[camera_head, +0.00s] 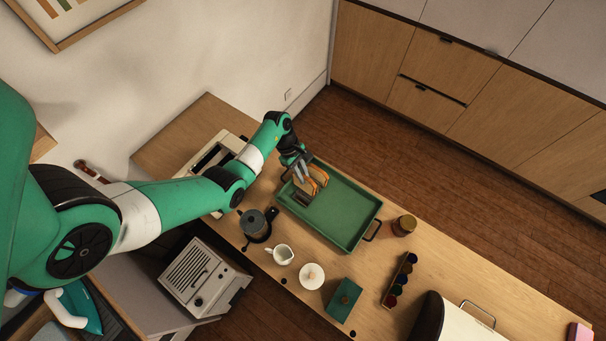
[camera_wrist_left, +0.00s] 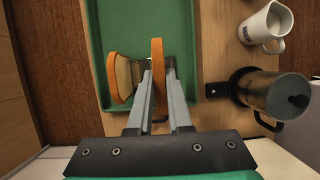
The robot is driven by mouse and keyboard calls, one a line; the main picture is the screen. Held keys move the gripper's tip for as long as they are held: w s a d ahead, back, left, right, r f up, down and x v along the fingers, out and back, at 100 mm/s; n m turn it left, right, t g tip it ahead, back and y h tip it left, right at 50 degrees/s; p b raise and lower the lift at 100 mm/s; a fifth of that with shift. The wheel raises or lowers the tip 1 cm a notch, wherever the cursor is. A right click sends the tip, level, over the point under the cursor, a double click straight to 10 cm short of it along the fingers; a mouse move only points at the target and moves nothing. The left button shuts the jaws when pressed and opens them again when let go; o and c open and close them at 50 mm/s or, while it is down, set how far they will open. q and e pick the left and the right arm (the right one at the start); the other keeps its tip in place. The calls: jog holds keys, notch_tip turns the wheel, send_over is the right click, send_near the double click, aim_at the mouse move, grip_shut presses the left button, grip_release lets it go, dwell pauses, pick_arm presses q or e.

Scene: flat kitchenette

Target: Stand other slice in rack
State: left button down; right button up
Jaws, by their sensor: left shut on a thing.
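My left gripper (camera_head: 303,170) is shut on an orange-crusted bread slice (camera_wrist_left: 158,78), holding it on edge at the rack, inside the green tray (camera_head: 345,205). The wrist view shows the fingers on both sides of this slice. The second slice (camera_wrist_left: 118,78) stands beside it, leaning a little, with its pale face partly showing. It also shows in the head view (camera_head: 319,174). The small grey rack (camera_head: 302,197) is mostly hidden by the slices and fingers, so I cannot tell whether the held slice rests in a slot. My right gripper is out of view.
A coffee pot (camera_head: 257,224) and white mug (camera_head: 283,254) stand near the tray. A cream toaster (camera_head: 215,153) is behind the gripper. A brown jar (camera_head: 404,225) stands beyond the tray's handle. The tray's right part is bare.

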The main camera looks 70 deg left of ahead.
pick_arm(q)
jog(key=shift+f+b, duration=1.55)
jog(key=shift+f, duration=0.7)
jog(key=c, duration=0.8)
grip_release()
jog(key=shift+o, duration=0.2)
notch_tip(320, 180, up, 8)
jog(key=p, duration=0.8)
jog(key=shift+r, duration=0.15)
